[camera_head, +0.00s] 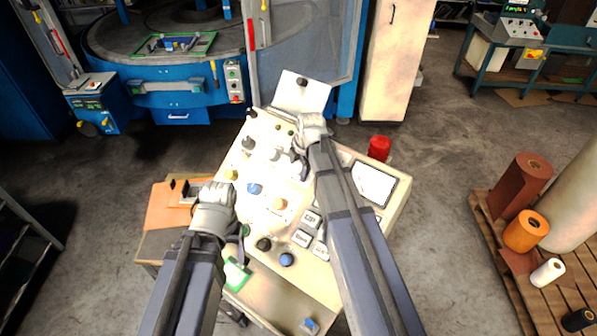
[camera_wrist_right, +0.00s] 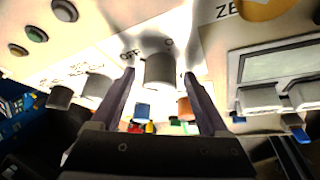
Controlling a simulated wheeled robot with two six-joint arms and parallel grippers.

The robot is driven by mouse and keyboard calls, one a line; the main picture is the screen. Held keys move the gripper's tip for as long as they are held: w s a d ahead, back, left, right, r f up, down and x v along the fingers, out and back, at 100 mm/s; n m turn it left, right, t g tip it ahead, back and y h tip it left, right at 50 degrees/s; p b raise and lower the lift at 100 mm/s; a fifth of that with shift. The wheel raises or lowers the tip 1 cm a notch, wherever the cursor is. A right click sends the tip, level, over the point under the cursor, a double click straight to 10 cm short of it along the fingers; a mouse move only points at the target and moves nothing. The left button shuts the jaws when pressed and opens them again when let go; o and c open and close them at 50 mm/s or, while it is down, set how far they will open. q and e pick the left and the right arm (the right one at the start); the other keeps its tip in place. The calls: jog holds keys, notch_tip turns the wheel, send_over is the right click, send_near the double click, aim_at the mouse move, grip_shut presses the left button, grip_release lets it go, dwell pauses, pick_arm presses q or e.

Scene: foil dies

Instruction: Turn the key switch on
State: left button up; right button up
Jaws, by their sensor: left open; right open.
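The pale sloping control panel (camera_head: 262,150) stands in front of me, covered with knobs and buttons. My right gripper (camera_head: 298,162) is over its upper middle. In the right wrist view its two dark fingers (camera_wrist_right: 160,100) are apart, with a grey round knob (camera_wrist_right: 158,70) between and just beyond them. Small lettering, seemingly OFF, is beside that knob, so it may be the key switch; I see no clear gap showing whether the fingers touch it. My left gripper (camera_head: 186,188) is open at the panel's left edge, over an orange-brown board, holding nothing visible.
A red cylinder (camera_head: 379,148) rises at the panel's right edge, near a screen (camera_head: 373,184). Several knobs and buttons lie close around my right gripper. The orange-brown board (camera_head: 160,208) is at left. The floor between is clear.

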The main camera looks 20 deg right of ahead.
grip_shut()
dwell(0.6)
